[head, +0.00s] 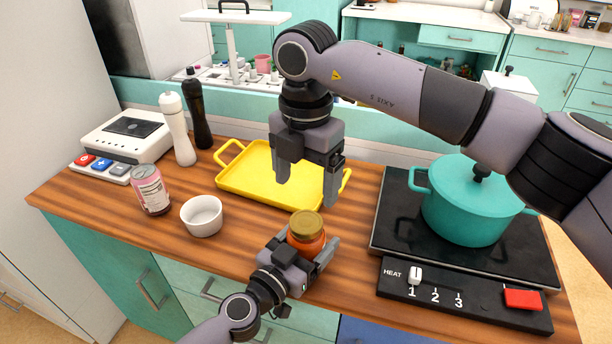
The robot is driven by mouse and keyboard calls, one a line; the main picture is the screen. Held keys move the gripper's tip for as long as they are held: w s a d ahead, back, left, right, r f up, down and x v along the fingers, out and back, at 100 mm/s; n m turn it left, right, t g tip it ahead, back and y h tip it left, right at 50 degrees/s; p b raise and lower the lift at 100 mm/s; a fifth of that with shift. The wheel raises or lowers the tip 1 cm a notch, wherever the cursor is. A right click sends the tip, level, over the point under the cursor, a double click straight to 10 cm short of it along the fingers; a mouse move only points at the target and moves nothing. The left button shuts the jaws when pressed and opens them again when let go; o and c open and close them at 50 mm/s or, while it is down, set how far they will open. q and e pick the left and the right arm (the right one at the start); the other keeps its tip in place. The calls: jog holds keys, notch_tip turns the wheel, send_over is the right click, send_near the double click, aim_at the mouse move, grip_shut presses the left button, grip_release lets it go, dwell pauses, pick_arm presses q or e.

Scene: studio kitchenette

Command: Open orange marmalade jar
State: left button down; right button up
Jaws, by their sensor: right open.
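The orange marmalade jar (306,240) is upright near the front edge of the counter, with its gold lid (306,224) on top. My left gripper (308,246) comes in from the front and is shut on the jar's body, below the lid. It hides the lower part of the jar, so I cannot tell whether the jar touches the counter. My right gripper (307,192) is open and empty, pointing down above and just behind the lid, apart from it.
A yellow tray (255,184) lies behind the jar. A teal pot (462,205) stands on the black hotplate (395,225) to the right. A white bowl (202,216), a pink can (151,190) and two mills (178,130) stand to the left. Bare counter lies between bowl and jar.

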aim_at(306, 221)
jog(key=m, duration=0.9)
jog(key=shift+m, duration=0.4)
jog(key=shift+f, duration=4.05)
